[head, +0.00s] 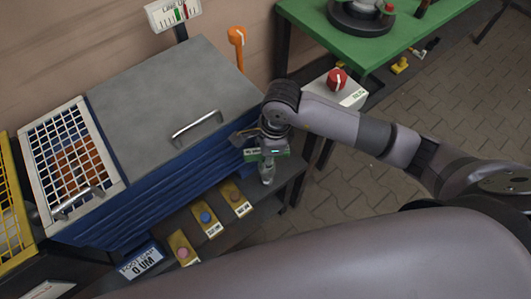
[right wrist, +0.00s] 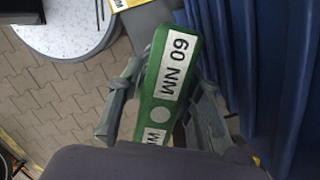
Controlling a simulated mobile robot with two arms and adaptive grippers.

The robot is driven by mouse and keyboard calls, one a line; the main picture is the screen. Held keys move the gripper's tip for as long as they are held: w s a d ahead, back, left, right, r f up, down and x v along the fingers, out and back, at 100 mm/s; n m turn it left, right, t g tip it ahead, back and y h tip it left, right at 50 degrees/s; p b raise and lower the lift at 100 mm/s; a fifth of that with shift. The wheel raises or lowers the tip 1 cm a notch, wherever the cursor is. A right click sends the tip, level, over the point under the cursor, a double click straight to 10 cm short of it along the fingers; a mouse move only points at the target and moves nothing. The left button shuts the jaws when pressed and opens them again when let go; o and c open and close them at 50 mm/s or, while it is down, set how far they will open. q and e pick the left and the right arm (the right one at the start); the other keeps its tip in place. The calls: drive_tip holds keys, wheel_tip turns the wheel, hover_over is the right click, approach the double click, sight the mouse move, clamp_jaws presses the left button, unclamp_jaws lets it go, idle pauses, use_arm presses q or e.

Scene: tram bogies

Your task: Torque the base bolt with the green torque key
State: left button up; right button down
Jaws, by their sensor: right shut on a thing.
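My right gripper (head: 266,146) is shut on the green torque key (right wrist: 152,118). The key has white labels, one reading 60 NM, and its body lies between the two fingers in the right wrist view. In the head view the green of the key (head: 271,154) shows under the wrist, in front of the blue cabinet's right end. A short grey piece (head: 267,174) points down below it; I cannot tell whether it is key or finger. I cannot make out the base bolt in either view. My left gripper is out of view.
The blue cabinet (head: 150,205) has a grey lid (head: 165,100) with a handle. A shelf with several yellow button blocks (head: 207,222) runs below it. A red knob on a white box (head: 350,95) stands right, near the green table (head: 400,45). Paved floor (head: 370,175) is clear.

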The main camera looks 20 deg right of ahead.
drive_tip(key=shift+f, duration=0.1)
drive_tip(key=shift+f+b, duration=1.45)
drive_tip(key=shift+f, duration=0.6)
drive_tip(key=shift+f+b, duration=1.05)
drive_tip(key=shift+f, duration=0.1)
drive_tip(key=shift+m, duration=1)
drive_tip(key=shift+w+m+t+p, duration=0.1)
drive_tip(key=shift+m+t+p, duration=0.25)
drive_tip(key=shift+m, duration=0.65)
